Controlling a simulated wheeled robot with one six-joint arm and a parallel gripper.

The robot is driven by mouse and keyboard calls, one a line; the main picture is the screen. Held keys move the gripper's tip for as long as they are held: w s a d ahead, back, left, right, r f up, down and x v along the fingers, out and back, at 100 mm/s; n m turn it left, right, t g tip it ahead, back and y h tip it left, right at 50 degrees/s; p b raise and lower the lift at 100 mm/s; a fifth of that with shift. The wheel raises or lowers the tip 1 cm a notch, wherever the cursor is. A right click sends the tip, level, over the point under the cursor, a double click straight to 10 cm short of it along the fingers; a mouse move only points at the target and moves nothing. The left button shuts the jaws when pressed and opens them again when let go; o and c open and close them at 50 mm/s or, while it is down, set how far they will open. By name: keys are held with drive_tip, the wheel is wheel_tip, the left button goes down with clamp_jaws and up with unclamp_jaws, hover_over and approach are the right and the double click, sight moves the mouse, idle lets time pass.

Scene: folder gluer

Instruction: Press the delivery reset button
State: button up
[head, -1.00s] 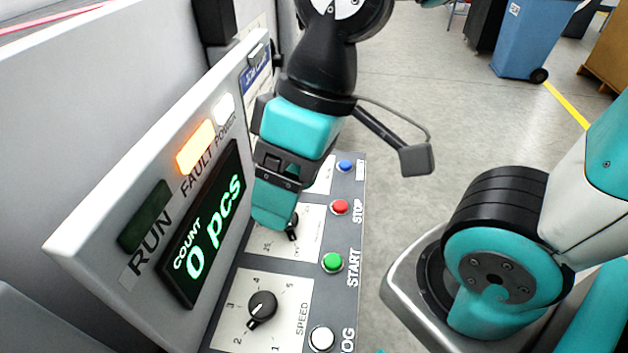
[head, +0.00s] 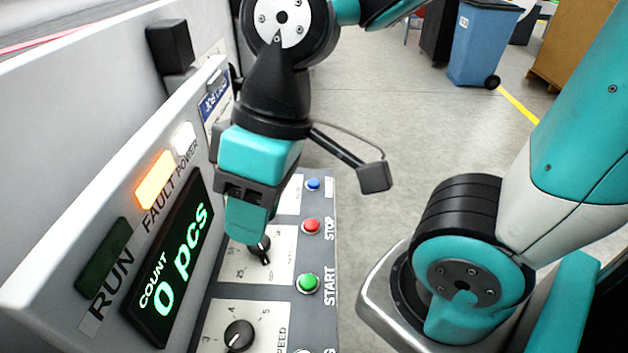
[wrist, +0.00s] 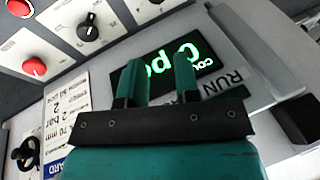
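The control panel (head: 318,255) has a column of round buttons on its right edge. A blue button (head: 313,184) is at the far end; its small label is hard to read, and I see no clear "delivery reset" wording. A red button (head: 311,225) marked STOP and a green button (head: 307,283) marked START come nearer. My gripper (head: 246,222) points down over the panel, left of the blue button and apart from it. In the wrist view, its two fingers (wrist: 159,70) stand apart with nothing between them. The blue button is not visible there.
The upright display board (head: 120,215) stands close left of my gripper, with an orange FAULT lamp (head: 155,179) lit and the count at 0 pcs. A black knob (head: 259,249) is just below the fingers. Another knob (head: 239,336) is nearer. Open floor (head: 400,130) lies right.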

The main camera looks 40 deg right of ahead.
clamp_jaws()
idle(1.4)
